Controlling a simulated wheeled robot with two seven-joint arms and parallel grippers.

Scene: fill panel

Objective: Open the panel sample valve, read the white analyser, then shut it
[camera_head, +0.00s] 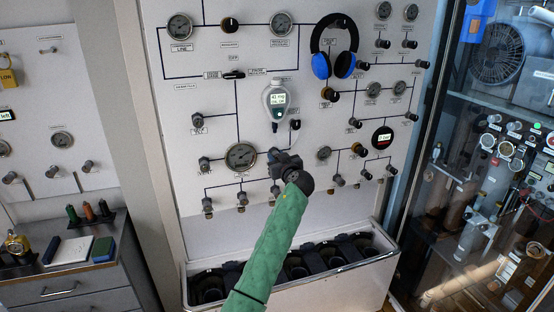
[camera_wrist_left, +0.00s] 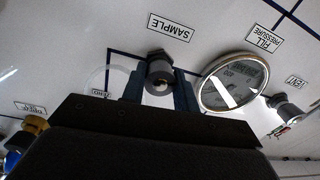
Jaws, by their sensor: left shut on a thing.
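The white analyser (camera_head: 275,98) hangs on the panel above my left gripper. Its green screen is lit, with text too small to read surely. My left gripper (camera_head: 274,156) is at the panel, just right of a large round gauge (camera_head: 240,156). In the left wrist view the dark round knob of the sample valve (camera_wrist_left: 160,72) sits between the two fingers, under the SAMPLE label (camera_wrist_left: 171,28). The gripper is shut on this knob. In the head view the gripper hides the knob. Whether the valve is open or shut cannot be told. My right gripper is out of view.
Blue headphones (camera_head: 335,50) hang right of the analyser. The fill pressure gauge (camera_wrist_left: 234,82) and another small valve (camera_wrist_left: 285,108) are close beside the gripper. A white trough (camera_head: 345,283) with dark round openings stands below the panel. A glazed cabinet is at the right.

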